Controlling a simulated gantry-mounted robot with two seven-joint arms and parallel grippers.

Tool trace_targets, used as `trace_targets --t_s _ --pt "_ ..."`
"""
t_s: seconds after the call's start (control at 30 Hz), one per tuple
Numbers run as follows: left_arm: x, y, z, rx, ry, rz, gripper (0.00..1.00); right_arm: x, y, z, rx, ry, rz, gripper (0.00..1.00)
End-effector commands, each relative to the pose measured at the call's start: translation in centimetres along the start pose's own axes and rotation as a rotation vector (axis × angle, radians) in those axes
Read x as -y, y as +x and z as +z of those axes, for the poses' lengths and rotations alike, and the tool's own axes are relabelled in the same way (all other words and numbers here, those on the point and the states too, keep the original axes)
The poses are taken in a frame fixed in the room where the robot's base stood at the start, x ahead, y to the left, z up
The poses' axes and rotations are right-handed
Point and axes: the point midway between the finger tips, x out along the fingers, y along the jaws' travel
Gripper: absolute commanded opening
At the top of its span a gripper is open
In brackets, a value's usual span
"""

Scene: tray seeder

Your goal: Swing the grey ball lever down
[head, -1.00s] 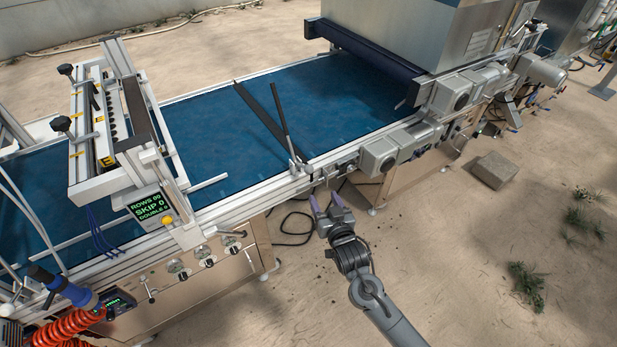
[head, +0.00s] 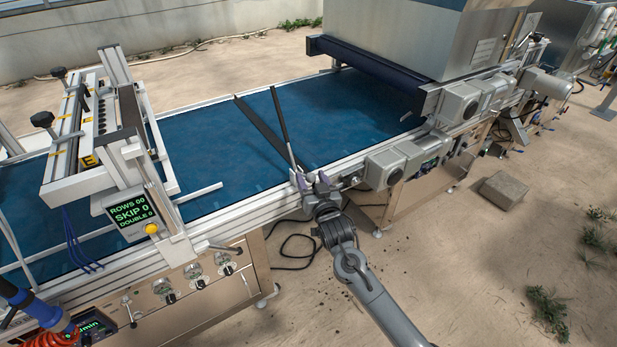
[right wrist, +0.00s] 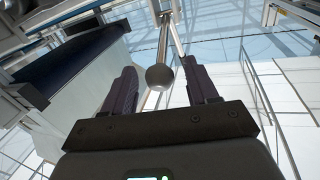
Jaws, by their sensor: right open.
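The grey ball (right wrist: 159,77) of the lever shows in the right wrist view, with a metal rod (right wrist: 163,35) running up behind it in the picture. My right gripper (right wrist: 162,88) is open, with one finger on each side of the ball and a visible gap on both sides. In the head view my right gripper (head: 311,181) is at the near rail of the conveyor, by the foot of a slanted dark rod (head: 281,122). I cannot make out the ball in the head view. My left gripper is not in view.
The blue belt (head: 220,135) runs behind the near rail (head: 245,212). Grey motor boxes (head: 385,165) sit close to the right of my gripper. A counter display (head: 131,215) stands at the left. Open sandy ground lies in front.

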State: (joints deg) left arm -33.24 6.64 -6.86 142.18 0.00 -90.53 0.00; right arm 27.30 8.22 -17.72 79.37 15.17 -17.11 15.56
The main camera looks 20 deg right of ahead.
Motion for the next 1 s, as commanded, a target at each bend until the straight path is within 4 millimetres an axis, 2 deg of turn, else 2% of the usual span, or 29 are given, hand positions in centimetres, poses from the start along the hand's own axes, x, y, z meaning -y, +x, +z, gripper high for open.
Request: trace_targets --t_s 0.1,0.3,0.67,1.0 --pt "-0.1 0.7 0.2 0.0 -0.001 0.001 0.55 0.0 1.6 0.1 0.0 0.0 0.0 0.58" --pt "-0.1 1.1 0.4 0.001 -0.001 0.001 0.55 0.0 2.9 0.0 0.0 0.0 -0.001 0.58" --pt "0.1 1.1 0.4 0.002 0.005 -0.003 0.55 0.0 3.2 0.0 0.001 0.0 -0.001 0.58" --pt "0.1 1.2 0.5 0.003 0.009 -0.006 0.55 0.0 3.2 0.0 0.001 0.0 -0.001 0.06"
